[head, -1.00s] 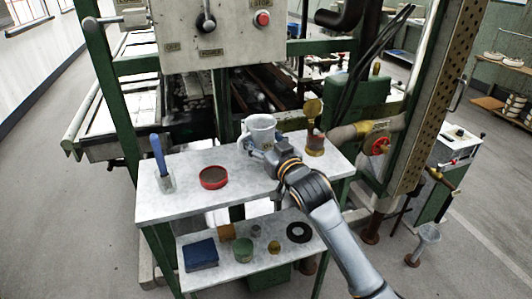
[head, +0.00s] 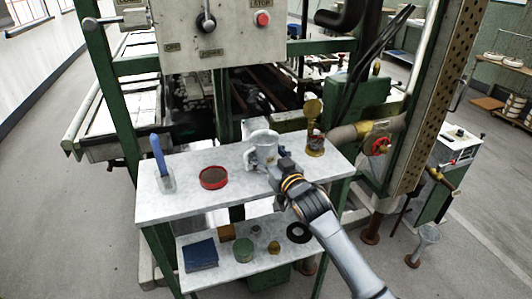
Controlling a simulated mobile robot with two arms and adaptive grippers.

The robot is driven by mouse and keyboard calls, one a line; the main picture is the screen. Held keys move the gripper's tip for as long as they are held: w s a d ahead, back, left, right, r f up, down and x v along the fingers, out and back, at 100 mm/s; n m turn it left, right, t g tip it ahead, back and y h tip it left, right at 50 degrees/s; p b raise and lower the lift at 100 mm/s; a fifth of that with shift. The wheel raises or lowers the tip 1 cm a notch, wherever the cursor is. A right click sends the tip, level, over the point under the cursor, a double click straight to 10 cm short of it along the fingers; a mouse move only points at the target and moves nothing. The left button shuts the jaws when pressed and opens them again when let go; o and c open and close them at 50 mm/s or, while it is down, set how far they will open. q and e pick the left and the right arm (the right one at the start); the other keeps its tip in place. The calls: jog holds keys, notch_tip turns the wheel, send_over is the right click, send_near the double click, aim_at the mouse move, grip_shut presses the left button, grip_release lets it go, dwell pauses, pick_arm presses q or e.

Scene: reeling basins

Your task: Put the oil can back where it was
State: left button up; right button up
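A light grey metal can (head: 260,137), which I take to be the oil can, is over the back middle of the workbench top (head: 215,205). My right gripper (head: 263,158) is at its near side and appears shut on it. The fingers partly cover the can, so the exact grip is hard to see. The can looks roughly upright; I cannot tell whether its base touches the top. My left gripper is not in view.
A red-rimmed round dish (head: 213,178) and a clear holder with a blue-handled tool (head: 161,165) stand left. A brass-and-red fitting (head: 315,145) stands close right. The lower shelf holds a blue box (head: 201,255), a green tin (head: 243,251) and a black ring (head: 299,232).

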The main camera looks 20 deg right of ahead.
jog(key=shift+o, duration=1.2)
jog(key=shift+r, duration=0.1)
jog(key=s+d, duration=0.2)
jog(key=s, duration=1)
